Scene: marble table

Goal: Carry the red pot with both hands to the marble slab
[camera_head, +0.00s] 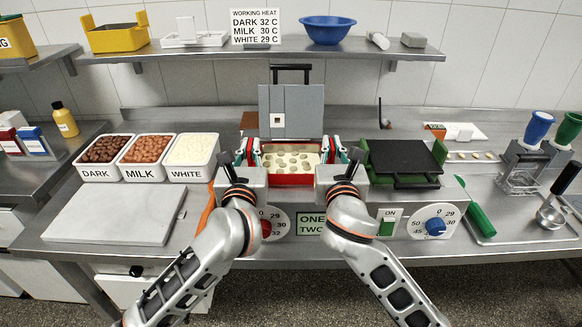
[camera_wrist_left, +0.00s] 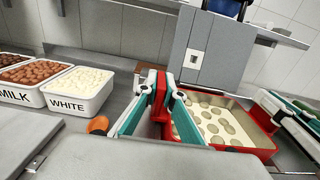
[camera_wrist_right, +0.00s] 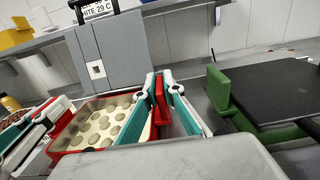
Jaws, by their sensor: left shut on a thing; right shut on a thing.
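The red pot (camera_head: 290,179) is a red rectangular vessel with pale contents dotted with round buttons. It sits in the middle of the bench, in front of an upright grey panel. My left gripper (camera_head: 248,158) is shut on its left red handle, which shows between the fingers in the left wrist view (camera_wrist_left: 160,97). My right gripper (camera_head: 334,158) is shut on its right red handle, seen in the right wrist view (camera_wrist_right: 160,102). The pale marble slab (camera_head: 115,215) lies flat and bare at the left front of the bench. The pot's underside is hidden.
White tubs of dark (camera_head: 106,157), milk (camera_head: 150,157) and white chocolate (camera_head: 194,157) stand behind the slab. A green-framed unit with a black top (camera_head: 402,158) is right of the pot. An orange-handled tool (camera_head: 208,207) lies between slab and left arm.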

